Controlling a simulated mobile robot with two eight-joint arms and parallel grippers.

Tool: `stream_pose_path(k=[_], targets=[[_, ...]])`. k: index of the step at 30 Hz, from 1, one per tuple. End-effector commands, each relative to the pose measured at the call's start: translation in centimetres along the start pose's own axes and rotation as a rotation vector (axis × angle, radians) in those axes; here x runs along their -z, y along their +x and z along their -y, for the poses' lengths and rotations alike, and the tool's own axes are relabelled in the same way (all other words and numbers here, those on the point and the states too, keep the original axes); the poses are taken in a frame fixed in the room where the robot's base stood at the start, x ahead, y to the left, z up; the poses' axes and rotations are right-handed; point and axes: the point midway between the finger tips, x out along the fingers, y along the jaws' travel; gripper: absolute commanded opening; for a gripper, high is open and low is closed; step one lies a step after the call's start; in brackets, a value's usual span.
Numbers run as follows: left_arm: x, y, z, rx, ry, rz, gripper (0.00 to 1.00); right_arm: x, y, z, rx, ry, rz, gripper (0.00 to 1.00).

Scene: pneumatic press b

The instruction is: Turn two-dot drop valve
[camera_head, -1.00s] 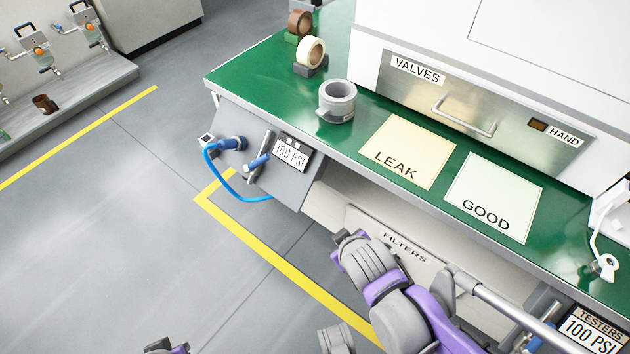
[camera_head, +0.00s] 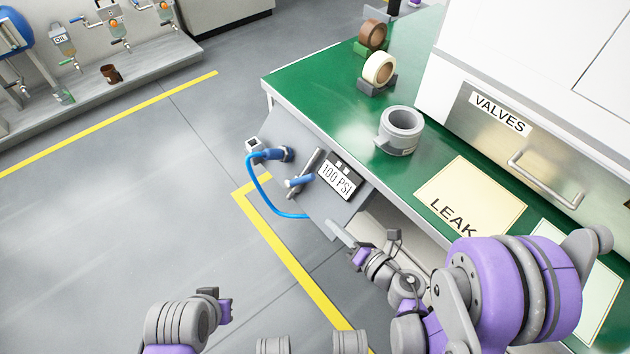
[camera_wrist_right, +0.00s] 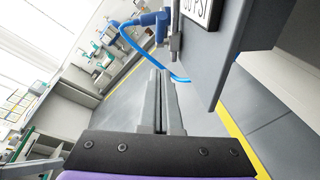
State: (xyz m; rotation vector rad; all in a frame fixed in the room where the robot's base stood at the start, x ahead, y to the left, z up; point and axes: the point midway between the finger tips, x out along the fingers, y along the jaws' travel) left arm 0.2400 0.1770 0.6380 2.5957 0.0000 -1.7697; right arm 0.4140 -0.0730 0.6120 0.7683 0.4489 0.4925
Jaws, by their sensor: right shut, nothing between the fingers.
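The drop valve sits on the grey angled panel at the bench's left end. Its blue handle (camera_head: 299,181) crosses a grey bar beside a black-and-white "100 PSI" label (camera_head: 338,180) with small white marks above the text. A blue fitting (camera_head: 279,154) with a looped blue hose (camera_head: 254,187) is to its left. My right gripper (camera_head: 330,224) is shut and empty, below the panel and apart from the handle. In the right wrist view its fingers (camera_wrist_right: 158,74) point toward the hose (camera_wrist_right: 135,45), below the blue fitting (camera_wrist_right: 150,18). My left gripper (camera_head: 225,307) is low; its fingers cannot be made out.
A steel "VALVES" drawer (camera_head: 530,150) is on the right. Open grey floor (camera_head: 110,230) with a yellow line (camera_head: 290,265) lies left of the panel.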

Motion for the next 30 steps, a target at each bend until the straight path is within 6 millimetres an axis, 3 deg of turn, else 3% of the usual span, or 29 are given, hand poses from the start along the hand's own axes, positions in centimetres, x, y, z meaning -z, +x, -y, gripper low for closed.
stream_pose_path(k=[5,12,19,24,30], targets=[[0.1,-0.9,0.0,0.0,0.0,0.001,0.0,0.1,1.4,-0.2,-0.004,-0.004,-0.007,0.0],[0.7,-3.5,0.0,0.0,0.0,-0.004,0.0,-0.1,5.2,-0.5,-0.005,-0.002,-0.004,0.0],[0.6,-2.9,0.0,0.0,0.0,-0.002,0.0,0.2,10.3,-0.1,-0.003,0.0,-0.003,0.0],[0.6,-3.0,0.0,0.0,0.0,-0.002,0.0,-1.8,11.8,0.0,-0.001,0.0,-0.001,0.0],[0.6,-2.9,0.0,0.0,0.0,-0.002,0.0,-2.7,12.7,-0.1,-0.001,0.0,-0.001,0.0]])
